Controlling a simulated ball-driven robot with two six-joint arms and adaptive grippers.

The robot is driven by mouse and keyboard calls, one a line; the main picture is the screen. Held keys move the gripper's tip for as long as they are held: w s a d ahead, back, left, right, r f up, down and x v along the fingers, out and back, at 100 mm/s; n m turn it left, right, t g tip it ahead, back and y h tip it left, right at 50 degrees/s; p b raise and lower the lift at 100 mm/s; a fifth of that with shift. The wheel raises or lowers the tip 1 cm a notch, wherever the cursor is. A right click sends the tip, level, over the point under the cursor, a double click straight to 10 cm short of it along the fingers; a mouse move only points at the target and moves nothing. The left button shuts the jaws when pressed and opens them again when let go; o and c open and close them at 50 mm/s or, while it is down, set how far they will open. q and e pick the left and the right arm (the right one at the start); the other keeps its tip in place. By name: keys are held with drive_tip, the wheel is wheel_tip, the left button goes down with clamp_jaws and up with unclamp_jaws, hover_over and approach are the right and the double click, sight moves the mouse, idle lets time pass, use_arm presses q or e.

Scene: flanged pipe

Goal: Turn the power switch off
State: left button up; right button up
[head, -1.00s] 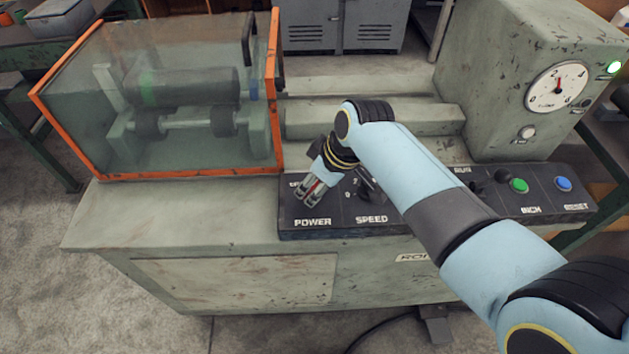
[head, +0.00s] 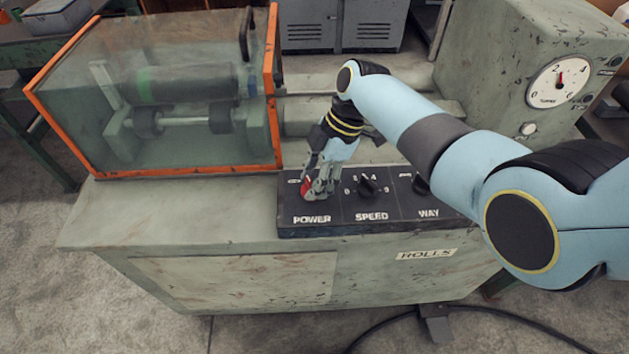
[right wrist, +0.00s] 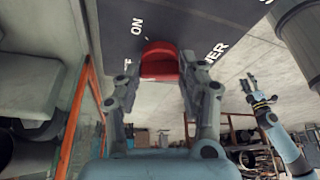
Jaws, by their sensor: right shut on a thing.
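The red power switch (head: 306,187) is on the dark control panel (head: 345,221), above the word POWER. My right gripper (head: 318,190) comes down from above and is shut on it; its fingers partly cover it. In the right wrist view, the red switch (right wrist: 159,61) sits between the two fingertips of the right gripper (right wrist: 160,78). The ON label shows beside it and the OFF label is partly hidden by a finger. My left gripper (right wrist: 258,88) shows small at the right of the right wrist view, fingers apart and empty, away from the panel.
The speed knob (head: 367,187) is close right of the power switch. The way knob (head: 421,184) is partly behind my right arm. An orange-framed clear guard (head: 278,100) covers rollers at left. A gauge (head: 559,82) is on the grey housing at right.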

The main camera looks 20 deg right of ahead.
drive_tip(key=n+g+b, duration=0.1)
drive_tip(key=n, duration=0.1)
drive_tip(key=n+b, duration=0.1)
drive_tip(key=n, duration=0.2)
drive_tip(key=shift+w+f+g+h, duration=0.1)
drive_tip(key=shift+w+g+h, duration=0.05)
drive_tip(key=shift+g+h, duration=0.25)
idle(0.3)
drive_tip(key=o, duration=1.2)
drive_tip(key=shift+c, duration=0.2)
drive_tip(key=v, duration=1.2)
drive_tip(key=shift+w, duration=0.15)
